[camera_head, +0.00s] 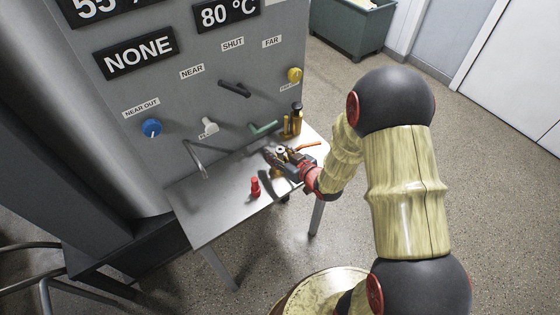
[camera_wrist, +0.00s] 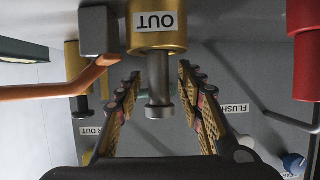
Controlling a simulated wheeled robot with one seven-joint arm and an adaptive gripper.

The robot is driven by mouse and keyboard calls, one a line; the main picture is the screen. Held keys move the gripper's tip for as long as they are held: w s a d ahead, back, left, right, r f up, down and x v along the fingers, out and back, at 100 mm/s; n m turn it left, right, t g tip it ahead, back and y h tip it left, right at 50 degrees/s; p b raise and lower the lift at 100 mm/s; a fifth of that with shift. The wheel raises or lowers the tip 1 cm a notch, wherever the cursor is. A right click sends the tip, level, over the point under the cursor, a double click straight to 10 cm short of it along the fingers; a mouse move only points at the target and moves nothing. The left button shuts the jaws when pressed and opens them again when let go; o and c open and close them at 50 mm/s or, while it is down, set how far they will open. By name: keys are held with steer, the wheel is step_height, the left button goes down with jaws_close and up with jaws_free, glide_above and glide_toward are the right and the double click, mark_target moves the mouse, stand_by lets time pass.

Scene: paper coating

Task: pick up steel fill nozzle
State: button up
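A short steel nozzle (camera_wrist: 159,80) with a flanged end sticks out of a brass fitting (camera_wrist: 157,38) labelled OUT; I take it as the steel fill nozzle. In the wrist view, which looks upside down, my gripper (camera_wrist: 160,74) is open, with one finger on each side of the nozzle. Gaps show between the fingers and the steel. In the head view my gripper (camera_head: 279,160) is low over the right part of the metal table (camera_head: 215,207). The nozzle is hard to make out there.
An orange lever (camera_wrist: 60,92) runs beside the fitting. A red bottle-shaped piece (camera_head: 255,187) stands on the table to the left of my gripper. Brass cylinders (camera_head: 292,124), a green lever (camera_head: 263,129) and a bent grey pipe (camera_head: 197,160) are near the panel. The table's front left is clear.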

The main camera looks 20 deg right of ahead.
steer(key=x, duration=0.3)
steer(key=shift+f+b, duration=0.15)
steer(key=shift+b, duration=0.15)
steer(key=shift+d, duration=0.1)
steer(key=c, duration=0.4)
jaws_close()
